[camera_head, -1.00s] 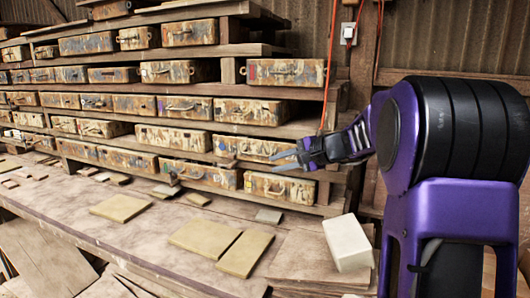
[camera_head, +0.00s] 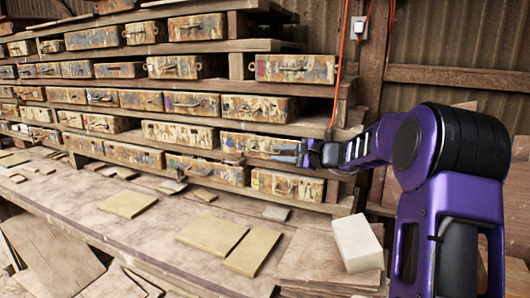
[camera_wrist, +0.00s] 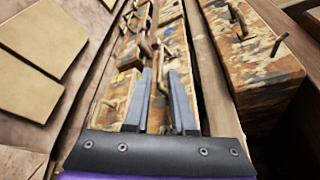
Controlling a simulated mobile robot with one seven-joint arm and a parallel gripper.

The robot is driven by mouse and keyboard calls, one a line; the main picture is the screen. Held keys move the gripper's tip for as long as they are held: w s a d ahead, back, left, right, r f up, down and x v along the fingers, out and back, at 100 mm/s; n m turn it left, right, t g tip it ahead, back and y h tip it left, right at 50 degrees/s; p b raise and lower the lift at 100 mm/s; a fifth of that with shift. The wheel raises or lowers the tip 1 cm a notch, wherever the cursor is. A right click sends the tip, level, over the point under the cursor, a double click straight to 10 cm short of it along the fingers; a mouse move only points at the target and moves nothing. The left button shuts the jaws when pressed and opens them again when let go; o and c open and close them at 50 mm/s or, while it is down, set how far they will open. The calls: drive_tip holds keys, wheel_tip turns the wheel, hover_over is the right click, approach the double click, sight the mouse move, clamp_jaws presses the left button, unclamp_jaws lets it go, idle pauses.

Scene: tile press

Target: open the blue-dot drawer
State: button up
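My gripper (camera_head: 282,152) is in front of the right end of the row just above, pointing left along the shelf. In the wrist view my gripper (camera_wrist: 160,85) has its two fingers apart, with nothing clearly held.
A higher drawer (camera_wrist: 250,60) with a protruding handle is close on the right of the wrist view. Flat tiles lie on the bench (camera_head: 150,225) below the shelves. A pale block (camera_head: 357,243) stands at the bench's right.

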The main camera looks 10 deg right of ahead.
sight(268, 153)
drive_tip(key=x, duration=0.6)
drive_tip(key=shift+w+a+p, duration=0.1)
drive_tip(key=shift+w+p, duration=0.05)
drive_tip(key=shift+p, duration=0.15)
clamp_jaws()
idle(1.1)
